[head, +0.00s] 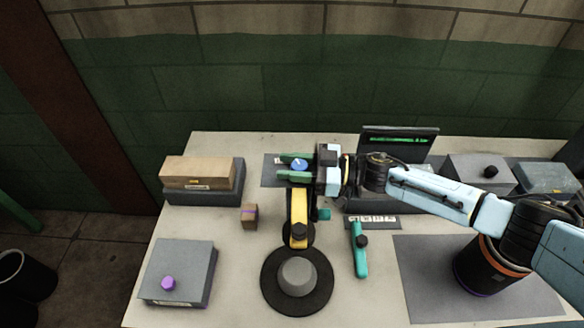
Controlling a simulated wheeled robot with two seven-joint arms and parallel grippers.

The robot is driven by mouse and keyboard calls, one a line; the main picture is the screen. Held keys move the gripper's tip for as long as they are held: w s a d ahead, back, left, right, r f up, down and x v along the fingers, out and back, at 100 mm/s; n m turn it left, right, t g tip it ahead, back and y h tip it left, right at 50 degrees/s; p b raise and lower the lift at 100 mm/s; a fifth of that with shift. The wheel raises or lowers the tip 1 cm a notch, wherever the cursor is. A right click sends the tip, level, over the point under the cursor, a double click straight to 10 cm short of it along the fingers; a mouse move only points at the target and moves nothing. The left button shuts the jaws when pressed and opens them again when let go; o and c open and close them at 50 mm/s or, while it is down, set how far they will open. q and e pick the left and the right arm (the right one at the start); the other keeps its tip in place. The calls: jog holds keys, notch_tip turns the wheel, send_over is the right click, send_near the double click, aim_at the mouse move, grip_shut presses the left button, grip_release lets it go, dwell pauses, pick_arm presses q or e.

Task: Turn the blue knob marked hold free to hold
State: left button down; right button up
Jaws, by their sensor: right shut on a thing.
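The blue knob (299,164) is small and round with a pale mark, near the back middle of the table, over a dark grey plate (270,172). My right gripper (295,166) reaches in from the right. Its two green fingers lie on the far and near sides of the knob and are shut on it. The lettering by the knob is too small to read, and the fingers hide part of the plate. My left gripper is not in view.
A yellow arm-shaped piece (299,206) stands just in front, by a black disc (267,292) with a grey top. A dark screen (400,143) stands behind.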

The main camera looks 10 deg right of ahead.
jog(key=shift+n+g+b, duration=0.3)
jog(key=shift+n+g, duration=0.1)
jog(key=shift+g, duration=0.2)
jog(key=o, duration=1)
jog(key=shift+a, duration=0.1)
jog(key=b+v, duration=0.2)
jog(key=v, duration=1.1)
jog(key=shift+w+d+b, duration=0.1)
jog(key=shift+d+b, duration=0.15)
jog(key=shift+b, duration=0.1)
